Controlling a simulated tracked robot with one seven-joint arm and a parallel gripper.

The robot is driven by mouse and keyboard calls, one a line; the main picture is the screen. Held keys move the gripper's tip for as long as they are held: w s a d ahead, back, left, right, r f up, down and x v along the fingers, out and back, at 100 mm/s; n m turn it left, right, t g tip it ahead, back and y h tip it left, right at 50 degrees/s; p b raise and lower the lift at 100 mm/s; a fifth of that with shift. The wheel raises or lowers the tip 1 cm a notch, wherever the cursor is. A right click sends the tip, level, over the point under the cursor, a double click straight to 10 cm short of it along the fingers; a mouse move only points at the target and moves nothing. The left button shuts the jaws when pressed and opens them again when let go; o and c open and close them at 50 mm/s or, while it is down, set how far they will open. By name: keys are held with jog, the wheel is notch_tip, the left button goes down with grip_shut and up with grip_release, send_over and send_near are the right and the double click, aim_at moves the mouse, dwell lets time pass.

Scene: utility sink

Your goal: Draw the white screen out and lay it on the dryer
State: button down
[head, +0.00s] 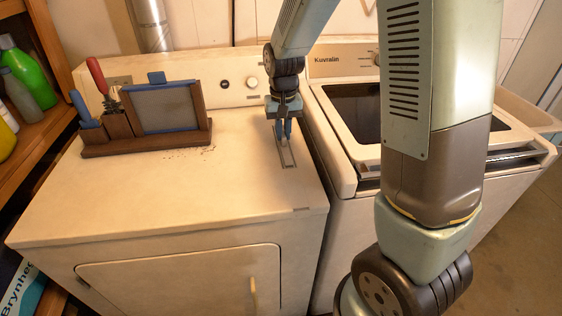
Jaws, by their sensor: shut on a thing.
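The dryer (235,190) is the cream machine on the left. A narrow slot with a grey rim (292,162) is set in its top, near the right edge. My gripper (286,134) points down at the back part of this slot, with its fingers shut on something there. I take it to be the top of the white screen, but the fingers hide it and no screen face shows above the slot. A separate grey mesh screen with a blue frame (164,108) stands upright in a wooden holder on the dryer's back left.
The wooden holder (148,143) also bears a red-handled tool (97,76) and a blue-handled one (82,107). A washer (345,150) stands close on the right. The dryer top's front and middle are clear.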

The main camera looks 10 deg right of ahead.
notch_tip(320, 180, up, 18)
dwell(0.7)
dwell(0.5)
